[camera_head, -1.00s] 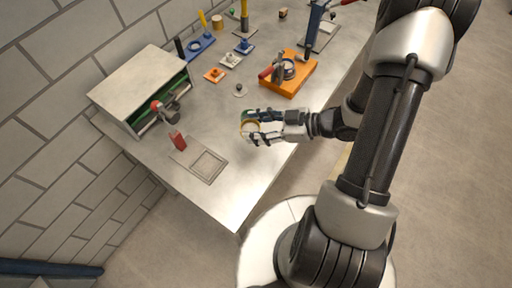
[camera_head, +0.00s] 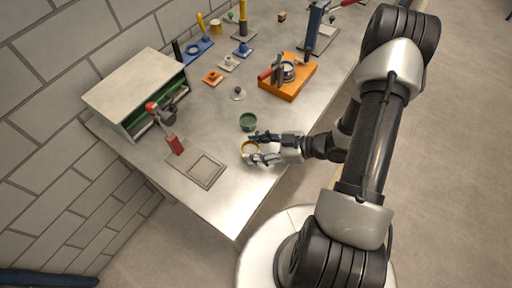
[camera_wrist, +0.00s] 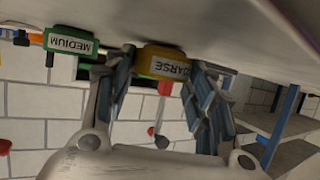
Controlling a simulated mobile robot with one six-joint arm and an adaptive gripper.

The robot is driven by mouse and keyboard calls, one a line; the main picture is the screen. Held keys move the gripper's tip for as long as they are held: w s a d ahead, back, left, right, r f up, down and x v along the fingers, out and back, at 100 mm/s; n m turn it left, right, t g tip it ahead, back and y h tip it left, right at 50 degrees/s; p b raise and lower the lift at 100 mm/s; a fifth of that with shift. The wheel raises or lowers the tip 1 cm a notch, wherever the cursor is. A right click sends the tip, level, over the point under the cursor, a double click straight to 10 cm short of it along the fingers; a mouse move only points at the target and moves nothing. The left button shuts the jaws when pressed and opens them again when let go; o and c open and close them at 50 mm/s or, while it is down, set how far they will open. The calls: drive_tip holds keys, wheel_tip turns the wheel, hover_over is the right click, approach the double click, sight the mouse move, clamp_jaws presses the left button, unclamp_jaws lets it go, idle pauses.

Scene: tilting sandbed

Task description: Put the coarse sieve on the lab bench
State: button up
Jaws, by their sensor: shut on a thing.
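The coarse sieve is a yellow ring (camera_head: 250,148) at the right part of the lab bench (camera_head: 235,190). In the wrist view its yellow body (camera_wrist: 162,62) with the label COARSE sits between my fingers. My gripper (camera_head: 256,147) is shut on it, reaching in from the right. The sieve is at or just above the bench top; I cannot tell whether it touches. My gripper's fingers (camera_wrist: 160,72) hide part of its sides in the wrist view.
A green sieve (camera_head: 247,122), labelled MEDIUM in the wrist view (camera_wrist: 70,42), stands close by, apart from the coarse one. A grey framed plate (camera_head: 201,168), a red-handled tool (camera_head: 175,143), a shelf box (camera_head: 135,85) and an orange block (camera_head: 287,84) are around. The front corner is bare.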

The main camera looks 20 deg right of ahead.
drive_tip(key=shift+f, duration=0.15)
drive_tip(key=o, duration=1.1)
drive_tip(key=shift+c, duration=0.2)
